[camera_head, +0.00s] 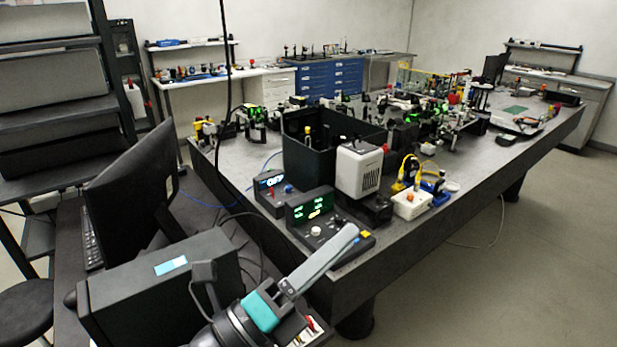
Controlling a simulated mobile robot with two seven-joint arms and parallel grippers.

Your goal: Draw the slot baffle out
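I cannot make out the slot baffle in the head view. A dark open-topped box (296,160) stands on the optical bench, with small fittings showing at its rim and inside. A white housing with a slotted vent (359,167) stands at its front right. My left gripper (348,236) reaches in from the bottom, with a teal band behind its long grey fingers. The fingers overlap in this view, so their gap is hidden. They appear in front of the bench's near corner, with nothing visible in them. My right gripper is out of view.
A white box with an orange knob (411,204) stands to the right. A dark monitor (135,205) and a grey instrument case (155,290) fill the lower left. Floor is clear at right.

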